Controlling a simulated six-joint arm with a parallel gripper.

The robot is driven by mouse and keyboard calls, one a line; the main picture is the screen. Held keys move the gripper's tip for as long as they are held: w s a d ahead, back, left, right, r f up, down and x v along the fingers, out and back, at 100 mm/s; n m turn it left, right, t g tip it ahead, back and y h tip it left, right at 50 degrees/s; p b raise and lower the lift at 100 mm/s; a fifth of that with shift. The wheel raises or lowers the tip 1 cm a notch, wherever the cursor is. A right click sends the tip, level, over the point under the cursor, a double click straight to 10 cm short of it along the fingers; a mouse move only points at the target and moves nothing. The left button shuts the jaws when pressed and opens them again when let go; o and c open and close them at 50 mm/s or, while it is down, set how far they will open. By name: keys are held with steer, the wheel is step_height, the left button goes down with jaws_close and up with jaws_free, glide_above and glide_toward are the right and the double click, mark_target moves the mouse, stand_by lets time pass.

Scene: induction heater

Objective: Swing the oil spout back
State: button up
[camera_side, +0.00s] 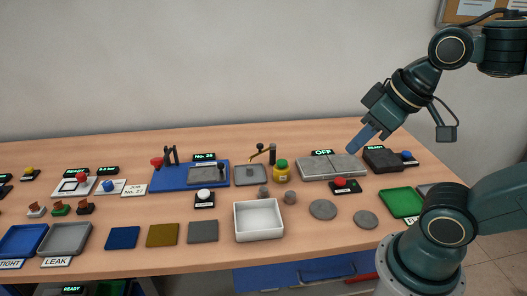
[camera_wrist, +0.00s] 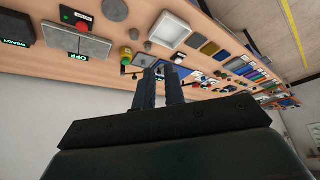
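The oil spout (camera_side: 262,153) is a thin brass-coloured arm with a dark knob on a dark upright post (camera_side: 272,155). In the side view it reaches left from the post, over a small grey tray (camera_side: 245,181). In the wrist view the spout is small and partly behind my fingers, so its angle cannot be read there.
A grey slab heater (camera_side: 333,167) marked OFF, a red button (camera_side: 340,183), a dark block (camera_side: 382,159) and a white bin (camera_side: 258,231) are nearby. The air above the table is clear.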

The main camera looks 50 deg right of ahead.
steer(key=o, duration=0.6)
steer(key=shift+w+r, duration=0.2)
steer(key=shift+w, duration=0.05)
steer(key=w+d+r+m+g, duration=0.15)
steer(key=w+r+m, duration=0.3)
steer(key=w, duration=0.55)
steer(key=m+g, duration=0.4)
steer(key=m, duration=1)
glide_above(260, 145)
step_height(260, 145, down, 13)
steer(key=shift+w+d+f+n, duration=0.1)
steer(key=shift+n, duration=0.15)
step_height(260, 145, down, 14)
steer(key=shift+r, duration=0.1)
